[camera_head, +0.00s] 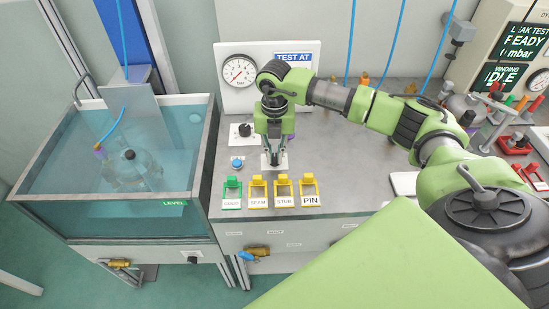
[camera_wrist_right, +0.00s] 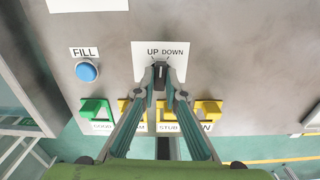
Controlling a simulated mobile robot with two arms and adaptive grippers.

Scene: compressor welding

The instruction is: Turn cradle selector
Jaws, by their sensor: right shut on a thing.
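The cradle selector is a small black knob (camera_wrist_right: 160,78) on a white plate (camera_wrist_right: 181,57) marked UP and DOWN, in the right wrist view. The knob looks roughly upright, between the two words; its exact setting is hard to tell. My right gripper (camera_wrist_right: 161,92) is shut on the knob, one fingertip on each side. In the head view my right gripper (camera_head: 272,161) points straight down at the panel and mostly hides the knob; part of the white plate shows beside it. My left gripper is not in view.
A blue FILL button (camera_wrist_right: 87,71) is left of the selector. Green and yellow flip switches (camera_head: 257,190) line the panel's front edge. A water tank (camera_head: 206,155) with a submerged compressor (camera_head: 130,170) stands left. A gauge (camera_head: 238,71) stands behind the gripper.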

